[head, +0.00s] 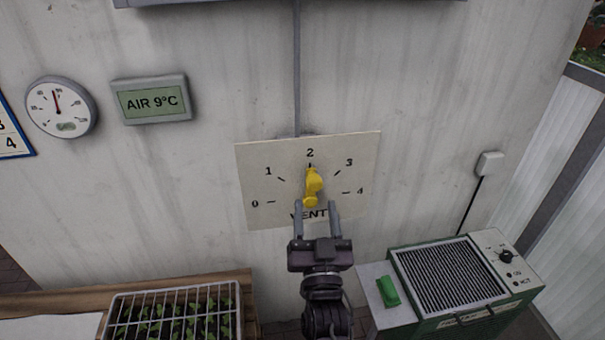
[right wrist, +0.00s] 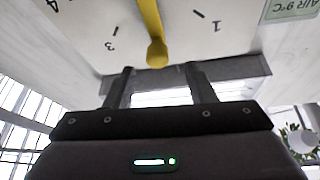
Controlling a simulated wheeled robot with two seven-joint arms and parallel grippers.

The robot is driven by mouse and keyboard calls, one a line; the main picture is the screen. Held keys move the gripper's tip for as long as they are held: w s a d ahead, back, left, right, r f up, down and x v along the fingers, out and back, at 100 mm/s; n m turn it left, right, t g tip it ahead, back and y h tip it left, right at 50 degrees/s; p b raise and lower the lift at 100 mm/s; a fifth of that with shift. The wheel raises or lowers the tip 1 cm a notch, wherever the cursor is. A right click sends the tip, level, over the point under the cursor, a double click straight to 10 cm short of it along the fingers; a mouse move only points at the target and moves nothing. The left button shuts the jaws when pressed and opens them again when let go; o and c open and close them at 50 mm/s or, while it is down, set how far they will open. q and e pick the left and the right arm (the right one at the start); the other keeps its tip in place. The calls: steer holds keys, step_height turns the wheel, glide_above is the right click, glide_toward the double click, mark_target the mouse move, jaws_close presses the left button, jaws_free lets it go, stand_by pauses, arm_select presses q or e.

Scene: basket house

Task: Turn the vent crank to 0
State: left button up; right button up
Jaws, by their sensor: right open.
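The yellow vent crank (head: 314,183) is mounted on a pale square dial plate (head: 255,172) marked 0 to 4 with the word VENT at its bottom. Its upper end is by the 2 mark in the head view. My right gripper (head: 316,208) is open just below the crank, its fingers pointing up at the plate and partly covering VENT. In the right wrist view the dial is upside down, and the crank (right wrist: 151,22) has its rounded end just beyond the gap between the open fingers (right wrist: 161,82). Nothing is between the fingers. My left gripper is not in view.
A green heater (head: 450,275) with a grille stands at lower right. A seedling tray under a wire rack (head: 170,292) is at lower left. A gauge (head: 60,107) and an AIR 9°C display (head: 152,101) hang on the wall. The wall around the plate is clear.

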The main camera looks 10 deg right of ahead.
mark_target(315, 189)
steer(key=x, duration=0.1)
steer(key=p+x, duration=0.1)
steer(key=x, duration=0.2)
steer(key=shift+s+d+r+p, duration=0.15)
steer(key=shift+d+r+p, duration=0.1)
steer(key=shift+d+p, duration=0.1)
steer(key=shift+w+a+r+p, duration=0.1)
steer(key=shift+w+p, duration=0.05)
steer(key=shift+w, duration=0.4)
steer(key=shift+w+r+p, duration=0.1)
steer(key=shift+w+p, duration=0.05)
steer(key=shift+w, duration=0.65)
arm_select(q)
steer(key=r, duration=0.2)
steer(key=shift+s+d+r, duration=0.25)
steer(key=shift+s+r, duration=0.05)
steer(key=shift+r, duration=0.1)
arm_select(e)
jaws_close()
